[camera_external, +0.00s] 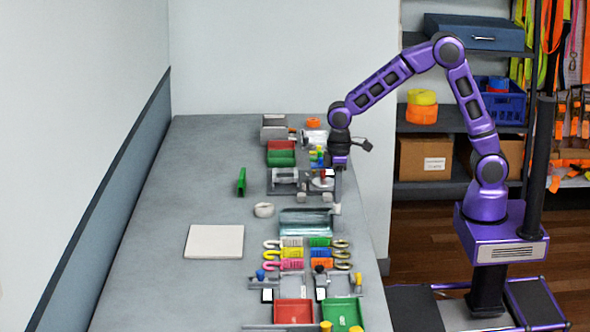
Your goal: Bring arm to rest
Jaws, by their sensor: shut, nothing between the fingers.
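My purple arm rises from its base at the right and bends over the right edge of the grey bench (150,240). My gripper (338,172) points down above the bench's right side, over a group of small metal fixtures (285,180). It is shut and empty. The fingertips are small here and partly blend with the fixtures, so I cannot tell the exact height above them.
A green upright piece (241,182), a white ring (263,210) and a white plate (214,241) stand or lie mid-bench. Colored hooks (290,253) and red and green trays (293,312) fill the near right. Shelves (440,127) stand behind my arm. The bench's left side is clear.

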